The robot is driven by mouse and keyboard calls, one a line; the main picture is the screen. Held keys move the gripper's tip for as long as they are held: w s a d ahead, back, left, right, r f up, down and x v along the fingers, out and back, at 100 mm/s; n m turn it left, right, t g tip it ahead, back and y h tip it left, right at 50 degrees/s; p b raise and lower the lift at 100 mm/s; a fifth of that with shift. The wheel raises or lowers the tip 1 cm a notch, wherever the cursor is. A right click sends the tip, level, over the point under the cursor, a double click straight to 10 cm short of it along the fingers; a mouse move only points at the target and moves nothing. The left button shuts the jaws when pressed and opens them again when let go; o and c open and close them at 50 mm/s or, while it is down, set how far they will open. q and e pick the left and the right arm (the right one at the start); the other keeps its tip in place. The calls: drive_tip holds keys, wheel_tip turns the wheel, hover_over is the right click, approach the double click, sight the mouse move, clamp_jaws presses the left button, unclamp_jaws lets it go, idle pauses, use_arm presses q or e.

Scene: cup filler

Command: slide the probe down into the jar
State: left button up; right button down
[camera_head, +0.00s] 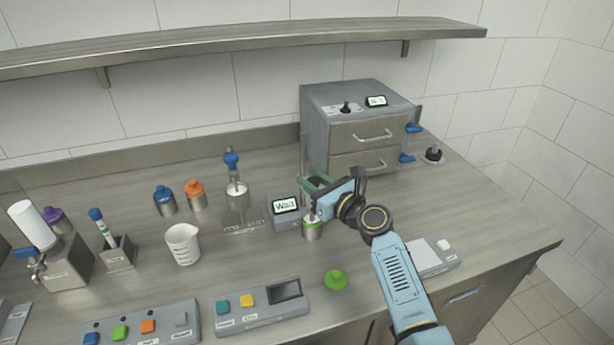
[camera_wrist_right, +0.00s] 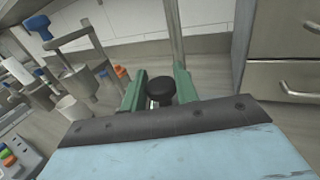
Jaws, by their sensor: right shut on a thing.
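My right gripper (camera_head: 316,184) has green fingers and is shut on a black knob (camera_wrist_right: 160,86), which shows between the fingertips in the wrist view. I take the knob to be the top of the probe; the rest of the probe is hidden. A metal jar (camera_head: 312,230) with a green band stands on the bench just below the gripper in the head view. It is beside a grey box with a display (camera_head: 285,205) reading "Wait". I cannot tell whether the probe's tip is inside the jar. My left gripper is not in view.
A vertical metal post (camera_wrist_right: 174,35) rises just beyond the fingers. A grey drawer cabinet (camera_head: 345,120) stands behind. A green lid (camera_head: 336,280) lies in front. A white beaker (camera_head: 183,245) and button panels (camera_head: 262,308) stand left and in front.

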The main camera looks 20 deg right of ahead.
drive_tip(key=c, duration=1.1)
unclamp_jaws()
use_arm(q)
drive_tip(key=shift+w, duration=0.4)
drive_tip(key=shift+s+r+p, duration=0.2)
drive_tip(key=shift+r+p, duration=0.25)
use_arm(e)
drive_tip(key=v, duration=1.3)
drive_tip(key=shift+s+r, duration=0.1)
drive_tip(key=shift+s, duration=0.15)
